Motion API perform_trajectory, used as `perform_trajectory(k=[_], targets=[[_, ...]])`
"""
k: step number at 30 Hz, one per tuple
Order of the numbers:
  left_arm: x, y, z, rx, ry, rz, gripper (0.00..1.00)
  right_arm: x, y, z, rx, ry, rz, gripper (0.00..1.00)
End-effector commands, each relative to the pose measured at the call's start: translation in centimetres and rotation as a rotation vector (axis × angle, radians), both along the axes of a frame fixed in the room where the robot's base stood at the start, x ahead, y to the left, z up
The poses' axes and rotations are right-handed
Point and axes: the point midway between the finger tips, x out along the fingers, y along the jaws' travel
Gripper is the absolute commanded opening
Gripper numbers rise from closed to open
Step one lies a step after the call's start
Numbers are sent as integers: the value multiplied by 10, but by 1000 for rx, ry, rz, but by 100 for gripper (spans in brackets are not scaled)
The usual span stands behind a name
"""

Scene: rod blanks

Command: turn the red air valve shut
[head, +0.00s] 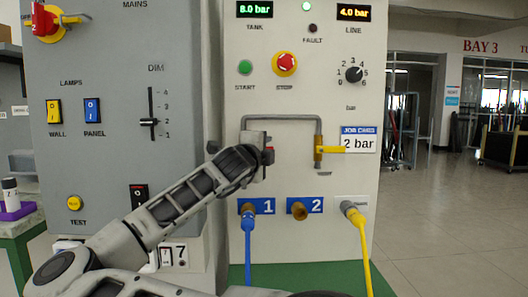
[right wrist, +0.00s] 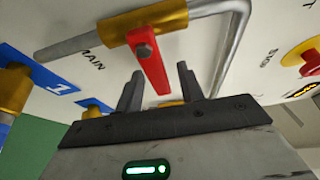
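The red air valve lever (right wrist: 151,62) is in the right wrist view, on a brass body (right wrist: 145,20) around a grey pipe. It lies roughly across the pipe there. My right gripper (right wrist: 160,72) is open, with one dark finger each side of the lever and a visible gap to each. How deep the lever sits between them I cannot tell. My left gripper is not in view.
A second valve with a yellow lever (head: 331,149) sits on the pipe's right leg, beside a "2 bar" job card (head: 358,140). Below are a blue hose (head: 248,245), a bare brass port (head: 298,210) and a yellow hose (head: 363,245). A red stop button (head: 285,62) is above.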

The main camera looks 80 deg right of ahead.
Motion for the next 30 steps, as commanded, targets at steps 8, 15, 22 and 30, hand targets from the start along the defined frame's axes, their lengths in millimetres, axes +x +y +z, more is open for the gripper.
perform_trajectory(k=[8, 15, 22, 30], targets=[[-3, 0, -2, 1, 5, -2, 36, 5, 28, 0, 0, -1, 4, 38], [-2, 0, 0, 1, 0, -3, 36, 13, 86, 1, 0, -3, 6, 38], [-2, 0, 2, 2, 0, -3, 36, 19, 134, 1, 1, -3, 5, 38], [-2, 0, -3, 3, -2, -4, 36, 21, 154, 1, -3, 5, 3, 38]])
